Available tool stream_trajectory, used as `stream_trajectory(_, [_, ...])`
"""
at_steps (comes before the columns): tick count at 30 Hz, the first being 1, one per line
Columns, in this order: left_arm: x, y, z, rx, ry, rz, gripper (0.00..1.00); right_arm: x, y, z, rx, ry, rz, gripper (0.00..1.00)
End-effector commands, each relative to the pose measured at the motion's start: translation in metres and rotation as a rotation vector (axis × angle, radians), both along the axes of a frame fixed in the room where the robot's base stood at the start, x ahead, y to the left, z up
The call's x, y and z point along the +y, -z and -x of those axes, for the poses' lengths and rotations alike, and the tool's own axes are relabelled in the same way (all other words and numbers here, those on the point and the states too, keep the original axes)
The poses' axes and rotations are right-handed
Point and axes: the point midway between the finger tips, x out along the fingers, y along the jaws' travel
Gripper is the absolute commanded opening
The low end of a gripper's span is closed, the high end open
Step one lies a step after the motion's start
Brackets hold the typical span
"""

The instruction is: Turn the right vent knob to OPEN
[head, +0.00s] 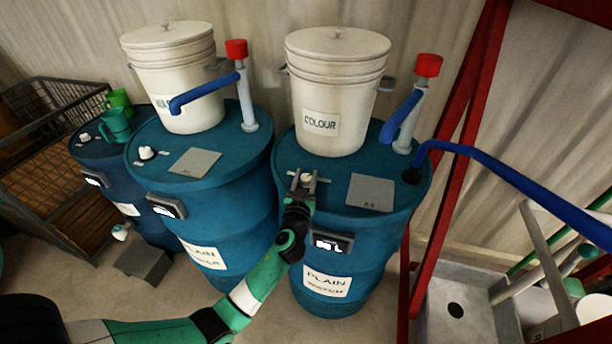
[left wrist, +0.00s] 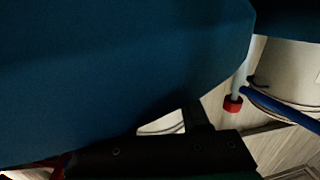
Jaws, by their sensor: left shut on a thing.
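The right vent knob (head: 306,178), small and pale, sits near the front left of the right blue drum's lid (head: 335,185). My left gripper (head: 304,181) is over the lid with its two fingers on either side of the knob, shut on it. The fingers hide part of the knob and any marks around it, so I cannot read its setting. In the left wrist view, the dark gripper body (left wrist: 160,155) crosses the bottom. The blue drum (left wrist: 110,70) fills much of that view. My right gripper is not in view.
A white COLOUR bucket (head: 335,85) stands behind the knob. A grey plate (head: 371,192) lies to its right. A red-capped pipe (head: 428,66) and a blue pipe (head: 500,175) are further right. The middle drum has another white knob (head: 147,152). A red frame (head: 465,130) stands right.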

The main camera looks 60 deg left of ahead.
Motion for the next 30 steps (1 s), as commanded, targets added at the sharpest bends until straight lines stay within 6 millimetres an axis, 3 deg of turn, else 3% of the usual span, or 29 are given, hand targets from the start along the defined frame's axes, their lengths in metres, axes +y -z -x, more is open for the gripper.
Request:
stream_trajectory(4, [0.0011, -0.0003, 0.0019, 0.006, 0.098, 0.007, 0.0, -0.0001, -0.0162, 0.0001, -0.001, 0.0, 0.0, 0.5])
stream_trajectory(15, [-0.0005, 0.0021, 0.0011, 0.001, 0.134, 0.002, 0.0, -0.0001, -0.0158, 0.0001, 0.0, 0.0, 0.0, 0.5])
stream_trajectory(16, [-0.0005, 0.0021, 0.0011, 0.001, 0.134, 0.002, 0.51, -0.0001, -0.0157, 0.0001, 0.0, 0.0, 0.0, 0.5])
stream_trajectory(20, [-0.0004, 0.0016, 0.001, 0.001, 0.134, 0.001, 0.74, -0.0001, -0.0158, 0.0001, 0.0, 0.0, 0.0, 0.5])
stream_trajectory(30, [-0.0025, 0.001, 0.0027, -0.001, 0.134, 0.001, 0.76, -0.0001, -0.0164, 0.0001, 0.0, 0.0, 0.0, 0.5])
